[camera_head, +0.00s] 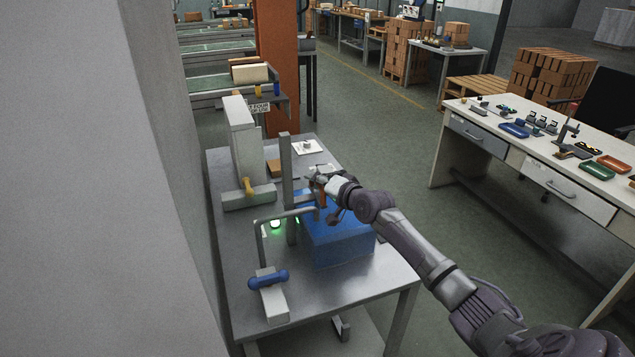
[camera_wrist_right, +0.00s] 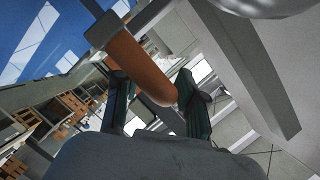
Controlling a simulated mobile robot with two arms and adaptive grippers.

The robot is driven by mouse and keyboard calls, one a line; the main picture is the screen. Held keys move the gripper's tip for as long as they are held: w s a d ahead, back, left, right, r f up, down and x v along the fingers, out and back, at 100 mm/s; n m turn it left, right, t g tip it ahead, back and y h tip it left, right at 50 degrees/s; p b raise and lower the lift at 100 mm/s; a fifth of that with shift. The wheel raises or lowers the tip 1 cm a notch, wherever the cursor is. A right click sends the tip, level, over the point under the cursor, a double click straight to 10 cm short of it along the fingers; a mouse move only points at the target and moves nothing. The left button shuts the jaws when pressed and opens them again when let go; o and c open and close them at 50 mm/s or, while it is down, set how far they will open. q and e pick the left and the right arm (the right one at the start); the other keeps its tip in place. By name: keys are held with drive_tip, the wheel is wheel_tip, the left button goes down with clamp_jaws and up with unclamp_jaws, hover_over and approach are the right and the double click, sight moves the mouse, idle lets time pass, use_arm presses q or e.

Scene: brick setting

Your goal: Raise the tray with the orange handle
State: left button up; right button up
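The orange handle (camera_wrist_right: 138,68) is a short cylinder on a grey mount in the right wrist view. In the head view a small part of it (camera_head: 323,200) shows under my right gripper (camera_head: 319,183). In the right wrist view the fingers of this gripper (camera_wrist_right: 155,95) are spread on either side of the handle, with a narrow gap at the left finger. A blue box-like body (camera_head: 338,240) stands on the metal table just below the gripper. I cannot tell whether it is the tray itself. My left gripper is not in view.
On the metal table (camera_head: 238,290) are a grey upright post (camera_head: 287,180), a bent grey bar, a block with a blue handle (camera_head: 268,279) and a block with a yellow handle (camera_head: 249,188). A white workbench (camera_head: 455,150) stands at the right, with open floor between.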

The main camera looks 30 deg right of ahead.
clamp_jaws()
wheel_tip(320, 180, up, 12)
drive_tip(key=p, duration=0.9)
drive_tip(key=shift+d, duration=0.1)
drive_tip(key=shift+o, duration=0.5)
unclamp_jaws()
drive_tip(key=shift+w, duration=0.1)
drive_tip(key=shift+f, duration=0.1)
